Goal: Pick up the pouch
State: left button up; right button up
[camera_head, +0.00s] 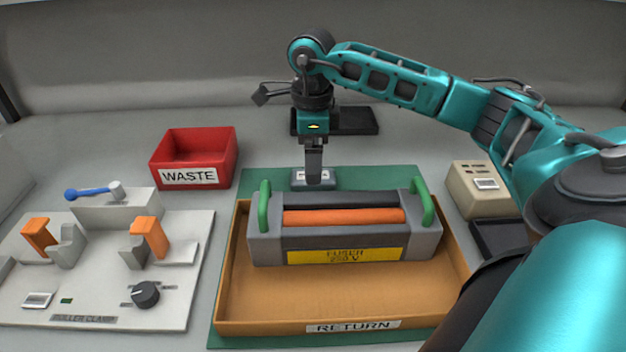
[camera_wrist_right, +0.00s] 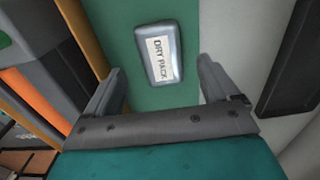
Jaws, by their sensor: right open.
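The pouch (camera_head: 326,176) is a small grey packet with a white label. It lies on the green mat behind the orange-brown tray, partly hidden by my right gripper in the head view. In the right wrist view the pouch (camera_wrist_right: 162,54) shows whole, with "DRY PACK" on its label. My right gripper (camera_head: 314,180) points down at the pouch from above. In the right wrist view its two fingers (camera_wrist_right: 156,84) are spread wide with nothing between them, and the pouch lies beyond their tips. My left gripper does not show.
The RETURN tray (camera_head: 290,314) holds a grey fuser unit (camera_head: 345,235) with green handles, just in front of the pouch. A red WASTE bin (camera_head: 190,150) stands left. A dark flat block (camera_head: 360,122) lies behind. A beige box (camera_head: 478,190) stands right, and a roller clamp fixture (camera_head: 110,295) front left.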

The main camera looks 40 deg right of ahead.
aim_at(297, 183)
notch_tip(297, 183, down, 4)
jog(key=shift+d+r, duration=0.1)
jog(key=shift+r, duration=0.05)
jog(key=c, duration=1.1)
jog(key=shift+r, duration=0.1)
jog(key=shift+c, duration=0.2)
